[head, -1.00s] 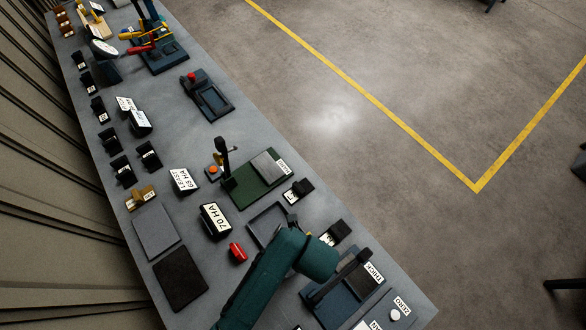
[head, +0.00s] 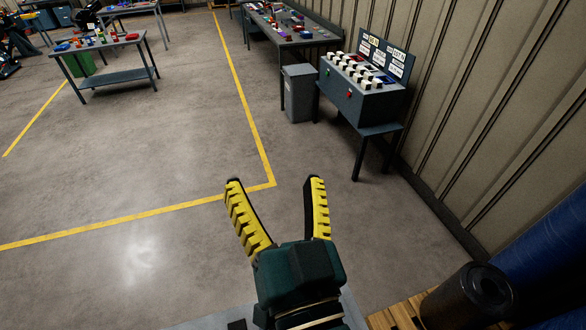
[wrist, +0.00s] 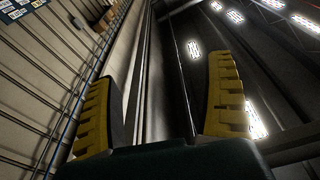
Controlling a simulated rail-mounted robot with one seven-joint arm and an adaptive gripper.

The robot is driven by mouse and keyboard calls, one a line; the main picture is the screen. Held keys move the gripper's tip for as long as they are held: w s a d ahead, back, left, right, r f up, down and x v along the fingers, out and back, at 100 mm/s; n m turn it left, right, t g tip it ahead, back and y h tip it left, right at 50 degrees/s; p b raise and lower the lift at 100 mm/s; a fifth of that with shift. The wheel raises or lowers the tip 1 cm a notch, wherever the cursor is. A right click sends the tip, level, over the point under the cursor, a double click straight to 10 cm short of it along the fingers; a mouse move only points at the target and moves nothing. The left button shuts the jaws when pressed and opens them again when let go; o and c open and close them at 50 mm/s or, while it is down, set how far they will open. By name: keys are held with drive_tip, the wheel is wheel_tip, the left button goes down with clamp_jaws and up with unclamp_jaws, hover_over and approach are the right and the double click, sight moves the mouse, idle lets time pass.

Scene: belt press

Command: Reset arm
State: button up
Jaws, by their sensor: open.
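My gripper (head: 275,182) is open and empty in the head view, its two yellow-padded fingers spread apart over the bare floor. The dark green wrist (head: 300,272) is below them at the bottom centre. In the wrist view my gripper (wrist: 165,70) also shows open, with nothing between the fingers. Behind it are wall panels and ceiling lights, so it points up and away from the bench. Only a small grey edge of a bench shows under my arm in the head view.
A control console (head: 362,97) on a table stands at the right wall, with a grey bin (head: 299,93) beside it. Workbenches (head: 105,55) stand at the far left and back. A dark cylinder (head: 468,297) sits on a wooden pallet (head: 400,314) at lower right. The middle floor is clear.

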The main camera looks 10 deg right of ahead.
drive_tip(key=s+d+r+n+t+h, duration=0.1)
drive_tip(key=s+d+r+n+t, duration=0.1)
drive_tip(key=r, duration=0.5)
drive_tip(key=shift+s+d+t+h, duration=0.35)
drive_tip(key=shift+s+d, duration=0.2)
drive_tip(key=shift+s, duration=0.35)
